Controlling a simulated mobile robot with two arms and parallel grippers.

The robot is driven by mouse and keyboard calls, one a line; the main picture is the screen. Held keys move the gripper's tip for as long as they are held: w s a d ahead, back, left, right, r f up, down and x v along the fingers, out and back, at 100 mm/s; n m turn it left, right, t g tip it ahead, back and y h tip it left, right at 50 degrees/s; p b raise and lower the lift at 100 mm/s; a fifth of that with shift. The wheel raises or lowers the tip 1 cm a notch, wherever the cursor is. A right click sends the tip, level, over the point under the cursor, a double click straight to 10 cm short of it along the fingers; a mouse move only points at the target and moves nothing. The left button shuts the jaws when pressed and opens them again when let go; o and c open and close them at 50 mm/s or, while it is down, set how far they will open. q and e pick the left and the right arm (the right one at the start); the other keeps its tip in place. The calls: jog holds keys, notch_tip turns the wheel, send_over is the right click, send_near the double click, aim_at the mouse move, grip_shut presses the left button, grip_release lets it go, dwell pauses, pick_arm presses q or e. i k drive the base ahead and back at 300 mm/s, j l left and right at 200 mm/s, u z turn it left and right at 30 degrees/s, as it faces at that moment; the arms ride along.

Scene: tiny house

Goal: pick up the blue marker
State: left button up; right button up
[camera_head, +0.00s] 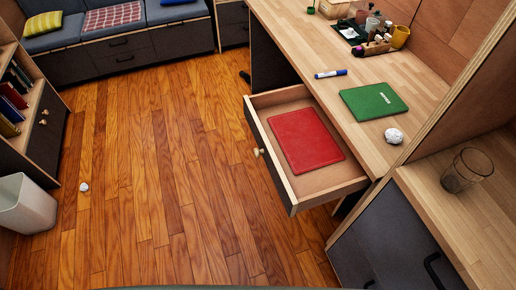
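The blue marker (331,74) has a white body with blue ends. It lies flat on the wooden desk (300,45), close to the desk's left edge and a little behind the open drawer. Nothing touches it. Neither of my grippers shows in the head view.
An open drawer (261,151) with a red folder (306,140) juts out below the desk. A green notebook (373,101) and a crumpled paper ball (393,136) lie near the marker. A glass (467,170) stands right. The floor (160,190) at left is mostly clear.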

aim_at(343, 72)
jog(key=i+j+z, duration=0.2)
jog(key=i+z, duration=0.2)
jog(key=i+j+z, duration=0.2)
jog(key=z, duration=0.2)
jog(key=j+z, duration=0.1)
jog(key=j, duration=0.55)
